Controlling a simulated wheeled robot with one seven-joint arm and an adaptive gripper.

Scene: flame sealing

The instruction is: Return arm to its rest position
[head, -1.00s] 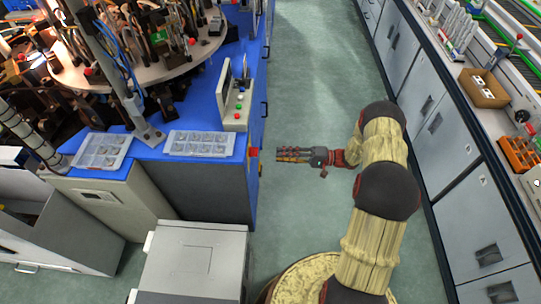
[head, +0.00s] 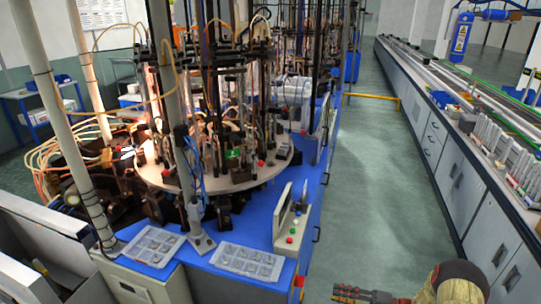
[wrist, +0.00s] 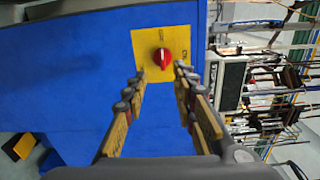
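My gripper (head: 350,294) shows at the bottom edge of the head view, over the aisle floor to the right of the blue machine. My arm enters from the bottom right and is partly cut off by the frame. In the wrist view my gripper (wrist: 160,85) has its two fingers apart with nothing between them. Beyond the fingertips is a blue machine panel with a red rotary switch (wrist: 161,58) on a yellow plate (wrist: 147,44). The fingers look apart from the panel.
The blue machine (head: 262,222) with its round table (head: 265,172) stands at left. Two clear trays (head: 247,261) and a button box (head: 292,226) sit on its front. A long grey counter (head: 470,185) runs along the right. The aisle floor (head: 375,200) between is clear.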

